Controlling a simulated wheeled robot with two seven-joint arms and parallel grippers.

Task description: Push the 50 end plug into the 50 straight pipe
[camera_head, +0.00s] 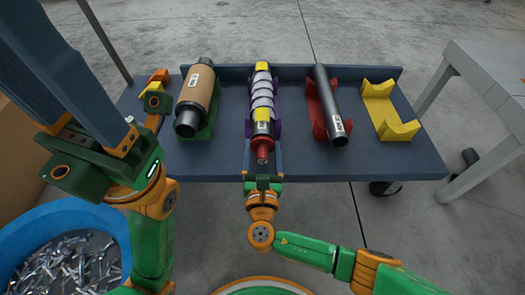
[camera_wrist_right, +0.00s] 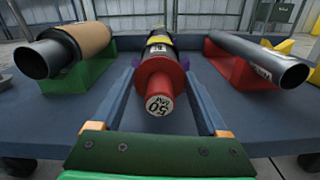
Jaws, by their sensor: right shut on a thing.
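The 50 straight pipe (camera_head: 262,95) lies on the purple holder (camera_head: 278,128) in the middle of the table, with white and yellow bands along it. The red 50 end plug (camera_head: 263,146) is at its near end, in line with it; how deep it sits is hidden. In the right wrist view the plug (camera_wrist_right: 160,85) shows its "50" label facing me. My right gripper (camera_head: 263,158) is shut on the plug, with a blue finger on each side. My left gripper (camera_head: 90,90) is raised close to the head camera, away from the pipe; its fingertips are not clear.
A brown-wrapped muffler (camera_head: 197,90) lies on a green holder at left. A dark pipe (camera_head: 328,105) lies on a red holder at right, beside an empty yellow holder (camera_head: 388,112). A blue bin (camera_head: 60,215) of metal parts is at lower left. A grey table (camera_head: 490,75) stands at right.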

